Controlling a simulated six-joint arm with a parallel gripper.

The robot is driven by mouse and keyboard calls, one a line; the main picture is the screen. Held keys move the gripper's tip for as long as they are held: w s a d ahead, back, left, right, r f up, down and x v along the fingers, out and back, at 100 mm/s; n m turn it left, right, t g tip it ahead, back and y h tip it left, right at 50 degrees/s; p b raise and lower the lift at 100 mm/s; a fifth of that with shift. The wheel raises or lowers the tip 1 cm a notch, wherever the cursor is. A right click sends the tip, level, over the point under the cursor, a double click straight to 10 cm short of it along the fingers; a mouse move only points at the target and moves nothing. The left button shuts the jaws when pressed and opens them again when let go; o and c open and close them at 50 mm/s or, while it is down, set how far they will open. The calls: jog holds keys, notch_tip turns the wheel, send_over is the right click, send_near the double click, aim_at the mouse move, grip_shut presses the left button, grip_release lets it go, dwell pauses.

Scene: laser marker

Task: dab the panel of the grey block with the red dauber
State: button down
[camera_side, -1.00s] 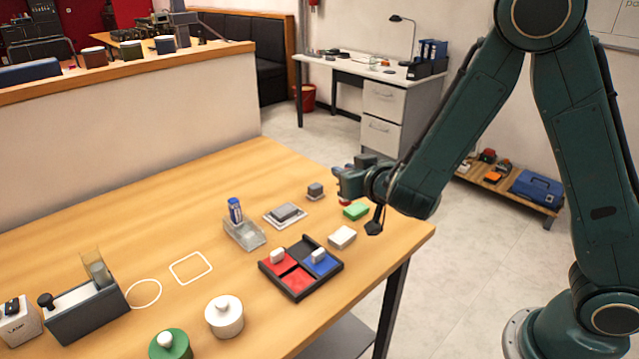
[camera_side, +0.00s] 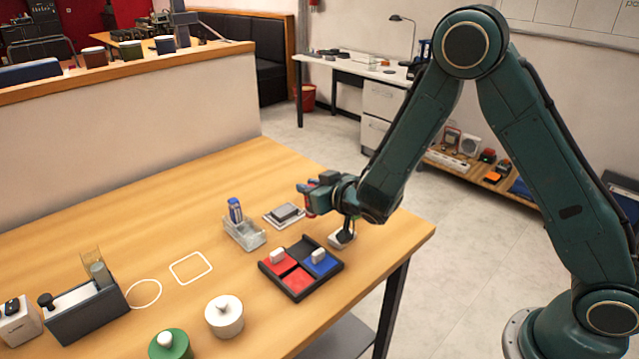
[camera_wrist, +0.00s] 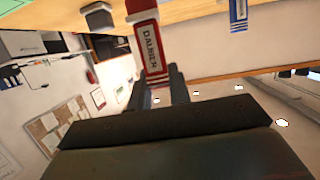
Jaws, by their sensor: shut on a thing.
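My gripper (camera_side: 310,192) is shut on the red dauber (camera_wrist: 150,45) above the far right part of the table. The dauber's label reads "DAUBER" in the wrist view, and a little of its red shows at the fingers in the side view. A grey block (camera_side: 286,211) lies on a pale plate, just left of and below my gripper in the side view, apart from it. I cannot make out a mark on its top. The dauber's tip is not clearly seen.
A blue dauber (camera_side: 235,208) stands in a clear holder (camera_side: 246,236). A black tray (camera_side: 294,297) holds red and blue pads with white knobs. A white block (camera_side: 336,240) is partly behind my wrist. White (camera_side: 224,317) and green (camera_side: 169,345) lidded pots stand in front.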

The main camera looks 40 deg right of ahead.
jog(key=w+a+r+n+g+y, duration=0.1)
jog(key=w+a+r+n+y, duration=0.4)
jog(key=w+r+n+y, duration=0.1)
jog(key=shift+w+r+g+y, duration=0.2)
jog(key=shift+w+g+y, duration=0.2)
jog(key=shift+w+y, duration=0.6)
jog(key=shift+w+a+f, duration=0.1)
